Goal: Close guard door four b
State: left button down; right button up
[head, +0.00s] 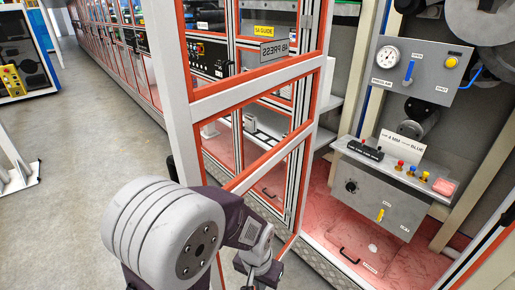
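A guard door (250,82) with a pale frame and orange-edged clear panels stands open, swung out toward me. A grey tag on it (273,50) seems to read "4B PRESS". To its right the bay is uncovered. A small dark part, perhaps a handle, shows at the door's left edge, partly behind my arm. My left gripper (260,268) is low in front of the door's lower part, at the bottom of the view. Its fingers are small and partly cut off, so I cannot tell whether they are open or touch the door. My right gripper is out of view.
The open bay holds a gauge panel (420,70) and a grey control box (380,195) above a red floor. A yellow sign (265,30) reads "5A GUIDE". A row of orange-framed guards runs back at upper left. The grey floor (85,150) at left is mostly clear.

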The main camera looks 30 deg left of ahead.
aim_at(186, 109)
jog(key=k+j+z, duration=0.1)
jog(key=j, duration=0.3)
jog(key=k+j+z, duration=0.1)
jog(key=j, duration=0.3)
jog(key=k+j+z, duration=0.15)
jog(key=k+j, duration=0.15)
jog(key=k+j+z, duration=0.1)
jog(key=j, duration=0.35)
jog(key=i+j+z, duration=0.1)
jog(key=j, duration=0.35)
jog(key=i+j, duration=0.15)
jog(key=j, duration=0.3)
jog(key=i+j+z, duration=0.15)
jog(key=j, duration=0.3)
jog(key=k+j, duration=0.25)
jog(key=k, duration=0.2)
jog(key=k+j, duration=0.25)
jog(key=k, duration=0.15)
jog(key=j+z, duration=0.05)
